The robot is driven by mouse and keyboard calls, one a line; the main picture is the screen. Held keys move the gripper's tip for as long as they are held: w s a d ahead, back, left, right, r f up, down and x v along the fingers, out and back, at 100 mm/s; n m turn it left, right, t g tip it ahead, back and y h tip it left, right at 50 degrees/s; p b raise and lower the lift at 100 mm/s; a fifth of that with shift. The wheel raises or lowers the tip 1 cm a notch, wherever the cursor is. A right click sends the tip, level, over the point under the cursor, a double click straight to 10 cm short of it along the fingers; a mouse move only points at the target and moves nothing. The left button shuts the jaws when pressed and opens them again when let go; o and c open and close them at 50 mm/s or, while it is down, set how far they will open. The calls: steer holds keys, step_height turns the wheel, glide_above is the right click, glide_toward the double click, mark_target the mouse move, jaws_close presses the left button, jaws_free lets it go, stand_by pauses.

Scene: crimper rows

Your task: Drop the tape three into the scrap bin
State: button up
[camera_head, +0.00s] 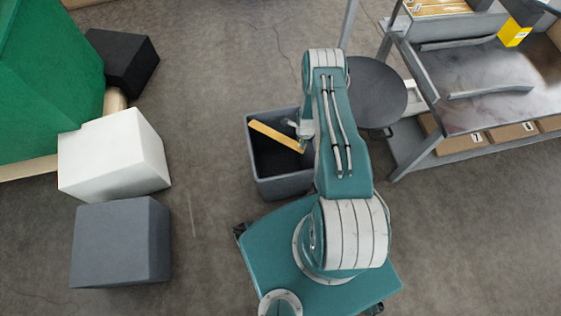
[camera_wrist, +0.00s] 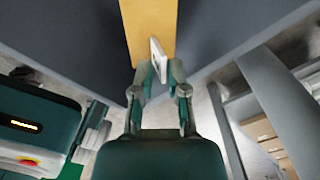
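My gripper (camera_head: 303,128) hangs over the open dark grey scrap bin (camera_head: 286,187). In the wrist view, the fingers of my gripper (camera_wrist: 159,72) are closed on a small, thin, whitish piece (camera_wrist: 158,58), which I take to be tape three. It is seen nearly edge-on, so no marking shows. A yellow-brown strip (camera_head: 270,134) slants across the bin's opening; it also shows beyond my fingertips in the wrist view (camera_wrist: 148,25). It looks apart from my grip. My arm hides the bin's right side.
A round dark stool top (camera_head: 372,92) stands close right of the bin. A metal workbench (camera_head: 480,95) with boxes is farther right. White (camera_head: 115,155), grey (camera_head: 121,242) and black (camera_head: 122,62) blocks stand at left. Floor between them and the bin is clear.

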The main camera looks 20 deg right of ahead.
steer(key=shift+o, duration=0.2)
steer(key=shift+r, duration=0.1)
step_height(320, 180, up, 12)
stand_by(0.6)
stand_by(0.3)
